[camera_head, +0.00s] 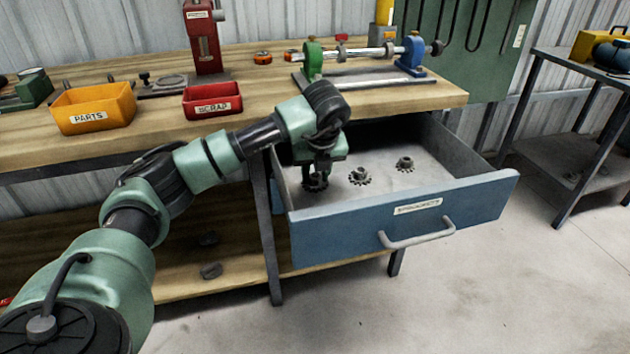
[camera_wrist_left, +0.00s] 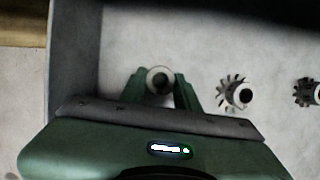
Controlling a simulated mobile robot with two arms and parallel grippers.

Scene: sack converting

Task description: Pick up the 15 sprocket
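The open blue drawer (camera_head: 345,232) holds three dark toothed sprockets in a row. My left gripper (camera_head: 316,180) points down into its left part. Its fingers are close together, against both sides of the pale round hub of the left sprocket (camera_wrist_left: 160,80). That sprocket's dark teeth (camera_head: 316,185) show under the fingers in the head view; I cannot tell whether it is off the drawer floor. The middle sprocket (camera_head: 359,177) and right sprocket (camera_head: 405,164) lie free, hubs up. They also show in the wrist view. I cannot read tooth counts. My right gripper is out of view.
The drawer walls stand close around my gripper; its left wall (camera_wrist_left: 72,55) is nearest. The bench (camera_head: 150,145) above carries an orange PARTS bin (camera_head: 92,105), a red SCRAP bin (camera_head: 211,100) and a shaft fixture (camera_head: 365,60). Floor in front is clear.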

